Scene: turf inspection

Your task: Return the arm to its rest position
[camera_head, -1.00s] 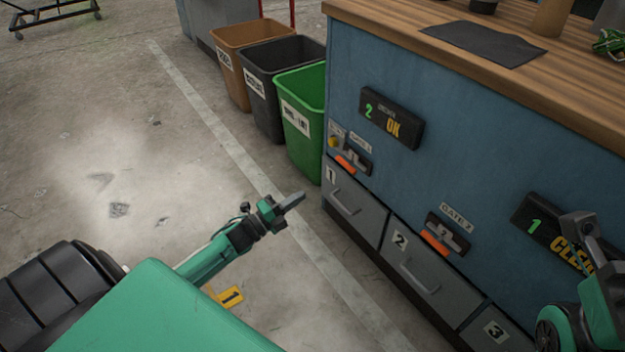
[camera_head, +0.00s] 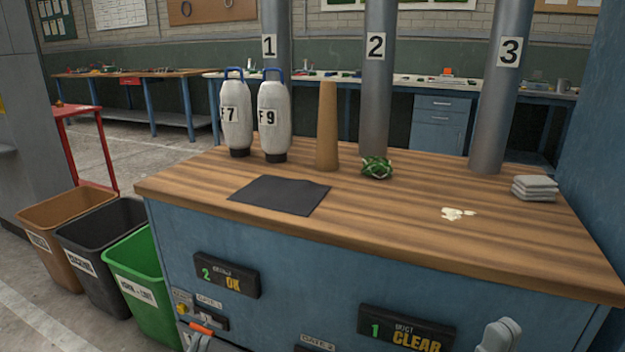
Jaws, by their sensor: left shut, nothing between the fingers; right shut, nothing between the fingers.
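The blue cabinet with wooden top (camera_head: 400,225) fills the middle. On it stand two white bottles (camera_head: 236,115), a brown cone (camera_head: 327,130), a green bundle (camera_head: 377,167), a dark mat (camera_head: 279,194) and grey pads (camera_head: 535,188). Bins (camera_head: 143,285) stand left; pipes (camera_head: 377,100) rise behind.

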